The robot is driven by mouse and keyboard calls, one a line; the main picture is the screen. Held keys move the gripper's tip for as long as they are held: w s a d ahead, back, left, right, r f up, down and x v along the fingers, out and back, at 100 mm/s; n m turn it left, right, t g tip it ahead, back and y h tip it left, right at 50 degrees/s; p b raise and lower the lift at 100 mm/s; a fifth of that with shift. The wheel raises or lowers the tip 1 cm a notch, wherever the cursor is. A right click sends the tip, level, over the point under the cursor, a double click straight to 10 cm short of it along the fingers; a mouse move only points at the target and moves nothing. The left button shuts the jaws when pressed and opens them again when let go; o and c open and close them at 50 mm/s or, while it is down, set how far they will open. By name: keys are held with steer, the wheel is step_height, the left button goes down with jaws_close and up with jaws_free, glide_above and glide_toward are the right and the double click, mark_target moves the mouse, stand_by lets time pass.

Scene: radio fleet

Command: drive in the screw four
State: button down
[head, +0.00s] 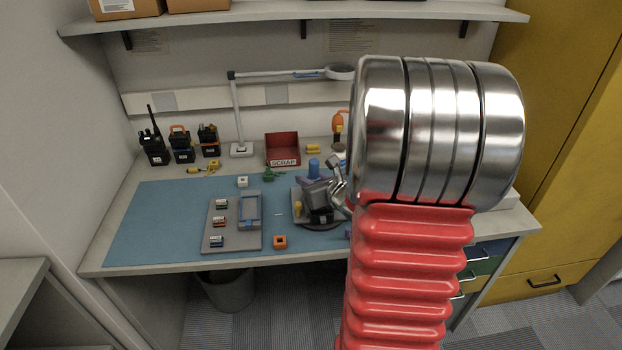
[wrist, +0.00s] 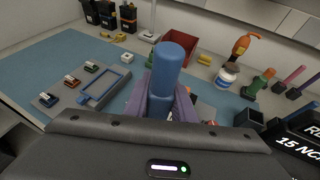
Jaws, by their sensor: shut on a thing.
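My gripper (head: 318,190) is shut on an upright blue cylindrical handle (head: 314,165), which looks like a driver's. In the wrist view the jaws (wrist: 164,108) grip the blue handle (wrist: 167,65) from both sides, and its top stands clear above them. The gripper is over a dark round fixture (head: 322,225) on the mat, with a dark block with a white mark (head: 321,217) at its middle. The driver's lower end and any screws there are hidden by my gripper, so I cannot tell which screw it meets or whether it touches.
A grey tray (head: 212,243) with small labelled parts and a blue frame (head: 249,206) lies left of the fixture. An orange block (head: 280,242) sits in front. A red scrap bin (head: 282,146), lamp (head: 238,120) and radios (head: 154,147) stand behind. The blue mat's left side (head: 155,220) is clear.

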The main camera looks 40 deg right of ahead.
stand_by(0.7)
steer(key=shift+r, duration=2.5)
steer(key=shift+w+r, duration=0.1)
steer(key=w+a+f+n+y, duration=0.2)
steer(key=a, duration=0.8)
steer(key=w+a+f+n+y, duration=0.2)
steer(key=w+a+f, duration=0.1)
steer(key=a, duration=0.8)
steer(key=w+a+f+n+y, duration=0.2)
steer(key=w+a, duration=0.1)
steer(key=a, duration=0.7)
steer(key=shift+a+f+y, duration=0.2)
steer(key=shift+a+y, duration=0.1)
steer(key=shift+y, duration=0.1)
steer(key=shift+w+r, duration=0.1)
